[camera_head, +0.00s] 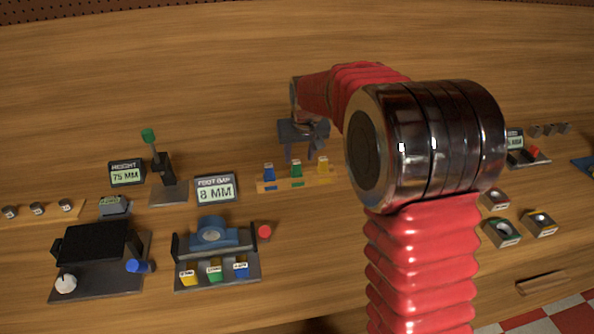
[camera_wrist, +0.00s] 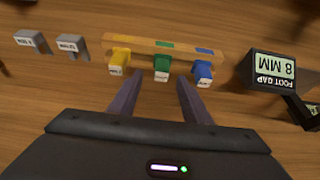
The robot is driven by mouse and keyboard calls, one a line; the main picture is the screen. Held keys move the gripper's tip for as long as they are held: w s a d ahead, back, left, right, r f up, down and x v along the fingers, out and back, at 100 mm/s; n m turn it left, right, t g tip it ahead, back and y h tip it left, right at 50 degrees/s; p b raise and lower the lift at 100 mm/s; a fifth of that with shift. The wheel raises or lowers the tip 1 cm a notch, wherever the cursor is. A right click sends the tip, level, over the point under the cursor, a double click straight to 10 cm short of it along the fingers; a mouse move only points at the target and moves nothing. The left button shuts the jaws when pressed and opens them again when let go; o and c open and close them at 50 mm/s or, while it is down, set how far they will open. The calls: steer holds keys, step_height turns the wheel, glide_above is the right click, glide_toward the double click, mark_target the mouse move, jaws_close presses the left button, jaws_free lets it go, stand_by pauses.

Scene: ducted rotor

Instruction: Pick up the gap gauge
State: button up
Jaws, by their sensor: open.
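A wooden rack (camera_head: 330,180) holds a blue gauge (camera_head: 269,173), a green gauge (camera_head: 296,171) and a yellow gauge (camera_head: 322,166), each with a white label too small to read. Which of them is the gap gauge I cannot tell. My gripper (camera_head: 302,153) is open and empty, pointing down close behind the rack. In the wrist view my gripper (camera_wrist: 157,84) has its fingers apart, with the green gauge (camera_wrist: 162,66) ahead between their tips. There the yellow gauge (camera_wrist: 119,60) is to the left and the blue gauge (camera_wrist: 203,70) to the right.
The foot gap display (camera_head: 215,187) reads 8 MM and stands left of the rack. A blue device (camera_head: 212,235) with coloured blocks sits in front. The wooden table behind is clear.

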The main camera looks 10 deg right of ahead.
mark_target(296, 162)
steer(key=shift+x, duration=0.75)
steer(key=shift+w+a+x, duration=0.1)
steer(key=shift+w+x, duration=0.05)
steer(key=shift+x, duration=1.2)
steer(key=shift+w+a+x, duration=0.1)
steer(key=shift+x, duration=1.2)
steer(key=shift+r, duration=0.15)
steer(key=shift+c, duration=0.5)
steer(key=c, duration=0.9)
steer(key=shift+c, duration=0.2)
